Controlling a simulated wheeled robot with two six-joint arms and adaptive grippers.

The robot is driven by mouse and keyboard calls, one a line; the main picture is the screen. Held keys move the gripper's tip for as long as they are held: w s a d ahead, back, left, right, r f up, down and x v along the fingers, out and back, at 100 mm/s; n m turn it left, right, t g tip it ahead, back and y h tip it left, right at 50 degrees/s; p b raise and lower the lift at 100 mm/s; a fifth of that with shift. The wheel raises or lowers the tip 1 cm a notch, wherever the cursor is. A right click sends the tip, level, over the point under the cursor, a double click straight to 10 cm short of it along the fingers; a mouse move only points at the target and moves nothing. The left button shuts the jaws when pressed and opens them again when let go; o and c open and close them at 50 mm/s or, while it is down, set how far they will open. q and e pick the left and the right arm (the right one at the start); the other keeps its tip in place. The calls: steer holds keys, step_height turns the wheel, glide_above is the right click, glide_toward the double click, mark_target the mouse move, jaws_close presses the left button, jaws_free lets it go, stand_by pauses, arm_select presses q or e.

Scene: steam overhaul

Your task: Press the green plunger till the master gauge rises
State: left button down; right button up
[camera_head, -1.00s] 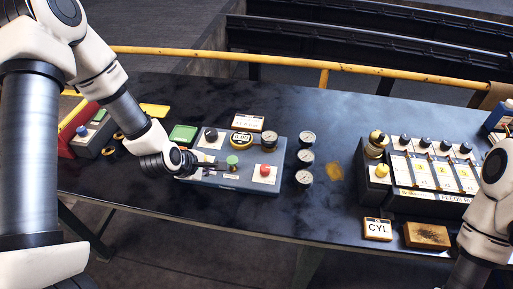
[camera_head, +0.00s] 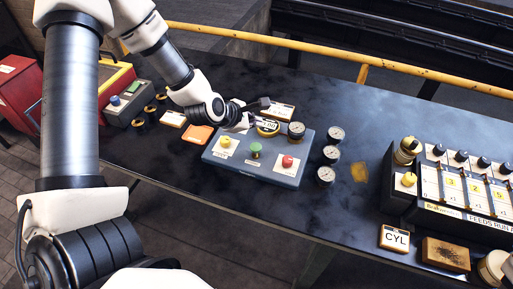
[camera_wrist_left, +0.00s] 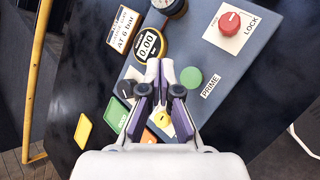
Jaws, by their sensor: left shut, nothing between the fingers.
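The green plunger (camera_head: 256,148) stands at the front middle of the blue-grey panel (camera_head: 245,168). In the left wrist view the green plunger (camera_wrist_left: 191,77) lies just right of my fingers, beside the PRIME label. My left gripper (camera_head: 256,112) is over the back of the panel, behind the plunger and apart from it. In the left wrist view its fingers (camera_wrist_left: 160,66) are shut and empty. A yellow-ringed digital gauge (camera_wrist_left: 151,43) reads 0.00; it also shows in the head view (camera_head: 267,127), close by the fingers. My right gripper is not in view.
A red LOCK knob (camera_head: 287,162) and a yellow button (camera_head: 225,142) flank the plunger. A dark knob-like gauge (camera_head: 296,129) sits at the panel's back right corner. Several round gauges, one here (camera_head: 331,154), stand right of the panel. A yellow rail (camera_head: 330,59) runs behind the table.

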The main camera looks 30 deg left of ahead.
mark_target(256, 147)
arm_select(q)
step_height(256, 147, down, 7)
steer(key=b, duration=0.5)
steer(key=shift+r, duration=0.1)
steer(key=shift+f, duration=0.2)
stand_by(0.8)
steer(key=shift+f+b, duration=0.35)
steer(key=shift+b, duration=0.4)
steer(key=shift+s+f+b, duration=0.1)
steer(key=shift+f+b, duration=1.3)
steer(key=shift+b, duration=0.2)
stand_by(0.9)
steer(key=shift+r, duration=0.15)
steer(key=shift+a+r+p, duration=0.1)
steer(key=shift+r+p, duration=1.1)
steer(key=shift+r, duration=0.4)
